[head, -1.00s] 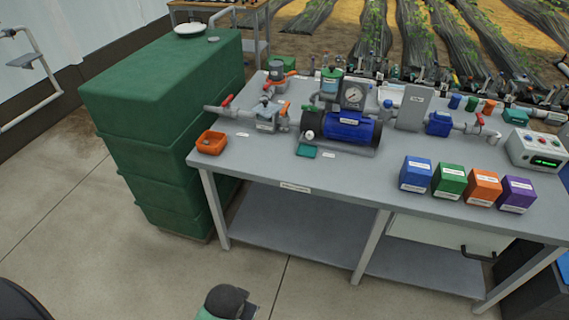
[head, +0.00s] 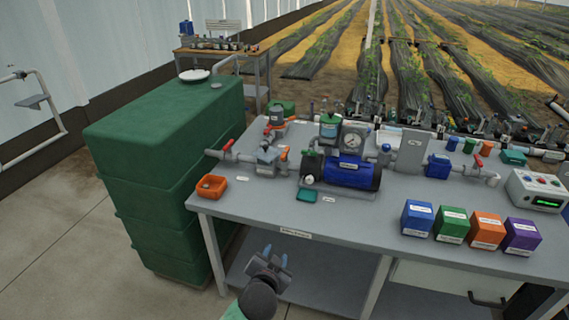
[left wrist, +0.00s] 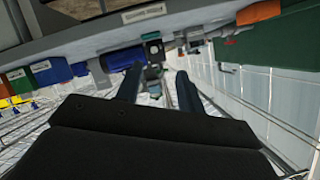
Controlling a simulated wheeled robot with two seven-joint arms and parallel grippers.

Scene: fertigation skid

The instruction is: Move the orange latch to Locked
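My left gripper (head: 275,254) is in front of the bench's front edge, low in the head view. Its two fingers are apart with nothing between them. In the left wrist view the fingers (left wrist: 157,84) also stand apart and empty, and the bench parts show beyond them. I cannot tell which is the latch, and no Locked mark is readable. My right gripper is not in view.
The bench (head: 250,207) carries an orange bin (head: 211,186), a blue pump (head: 341,172), a gauge (head: 352,141) and several coloured boxes. A large green tank (head: 160,130) stands left. Red-handled valves (head: 228,145) stick up on the pipes.

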